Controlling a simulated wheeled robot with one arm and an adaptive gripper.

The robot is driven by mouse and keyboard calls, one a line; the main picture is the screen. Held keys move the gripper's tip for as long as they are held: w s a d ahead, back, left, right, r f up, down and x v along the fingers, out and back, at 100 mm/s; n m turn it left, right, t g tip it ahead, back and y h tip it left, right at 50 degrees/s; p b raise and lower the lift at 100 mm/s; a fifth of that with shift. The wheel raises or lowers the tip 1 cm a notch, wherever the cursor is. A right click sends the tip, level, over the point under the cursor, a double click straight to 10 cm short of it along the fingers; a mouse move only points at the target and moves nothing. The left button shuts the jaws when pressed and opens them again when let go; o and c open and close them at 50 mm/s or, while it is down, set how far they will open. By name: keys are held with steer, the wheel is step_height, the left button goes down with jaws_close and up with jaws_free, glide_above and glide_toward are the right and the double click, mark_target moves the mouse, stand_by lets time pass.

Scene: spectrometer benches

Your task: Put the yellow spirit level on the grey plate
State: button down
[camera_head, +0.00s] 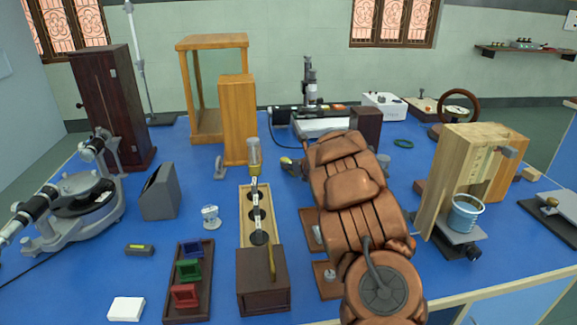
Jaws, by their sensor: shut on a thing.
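My arm stretches away over the blue bench and hides much of what lies beyond it. At its far end my gripper (293,164) shows only in part, left of the arm. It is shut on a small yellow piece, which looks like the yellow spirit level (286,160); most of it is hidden. A small dark grey level-like block with a yellowish vial (139,249) lies apart at the front left. A flat pale grey plate-like base (322,128) lies under the upright microscope at the back, beyond my gripper. I cannot tell whether this is the grey plate.
A dark box (366,127) stands beyond the arm.

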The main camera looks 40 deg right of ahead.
steer(key=c, duration=0.9)
jaws_free()
